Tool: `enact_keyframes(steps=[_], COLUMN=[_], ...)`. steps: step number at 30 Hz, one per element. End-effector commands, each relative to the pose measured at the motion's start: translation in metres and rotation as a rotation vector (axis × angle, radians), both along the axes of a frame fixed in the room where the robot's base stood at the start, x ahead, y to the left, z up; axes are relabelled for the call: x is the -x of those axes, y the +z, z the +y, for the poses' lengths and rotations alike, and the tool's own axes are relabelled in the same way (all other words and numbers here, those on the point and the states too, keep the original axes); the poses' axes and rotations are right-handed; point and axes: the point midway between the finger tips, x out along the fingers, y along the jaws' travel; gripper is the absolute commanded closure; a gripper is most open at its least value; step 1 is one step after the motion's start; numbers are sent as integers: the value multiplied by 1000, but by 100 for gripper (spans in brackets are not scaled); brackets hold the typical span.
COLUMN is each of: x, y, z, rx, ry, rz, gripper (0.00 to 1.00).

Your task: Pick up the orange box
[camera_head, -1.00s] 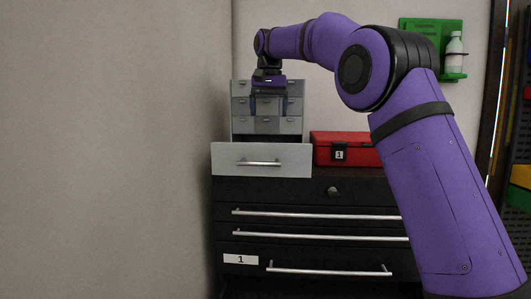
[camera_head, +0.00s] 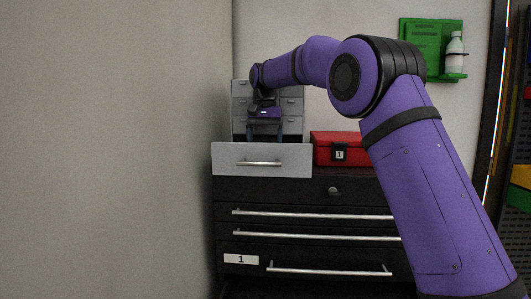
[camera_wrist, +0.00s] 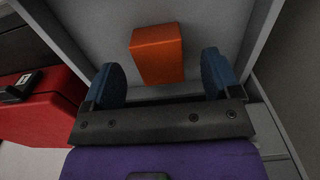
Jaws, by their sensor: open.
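The orange box (camera_wrist: 157,53) shows in the wrist view, lying on the light grey floor inside an open drawer (camera_wrist: 100,22). In the head view the box is hidden behind the drawer's grey front (camera_head: 232,160). My gripper (camera_wrist: 165,78) is open, with its two blue fingers spread to either side of the box's near end in the wrist picture. The fingers appear to be above the box and not touching it. In the head view my gripper (camera_head: 265,132) points down over the drawer, its fingertips close to the top edge of the front.
A grey small-drawer cabinet (camera_head: 292,106) stands behind my gripper. A wall is at the left.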

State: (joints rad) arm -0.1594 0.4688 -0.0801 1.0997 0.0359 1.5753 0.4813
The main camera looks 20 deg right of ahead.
Motion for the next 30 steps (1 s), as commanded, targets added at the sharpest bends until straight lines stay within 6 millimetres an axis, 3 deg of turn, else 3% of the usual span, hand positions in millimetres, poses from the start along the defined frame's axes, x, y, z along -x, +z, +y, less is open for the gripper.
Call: enact_keyframes(steps=[6,15,23,30], x=[0,0,0,0], y=[-27,-31,-31,-31], z=[-2,-2,-2,-2], rx=[0,-1,-1,-1], ry=[0,0,1,1], rz=[0,-1,-1,-1], gripper=[17,17,72,72])
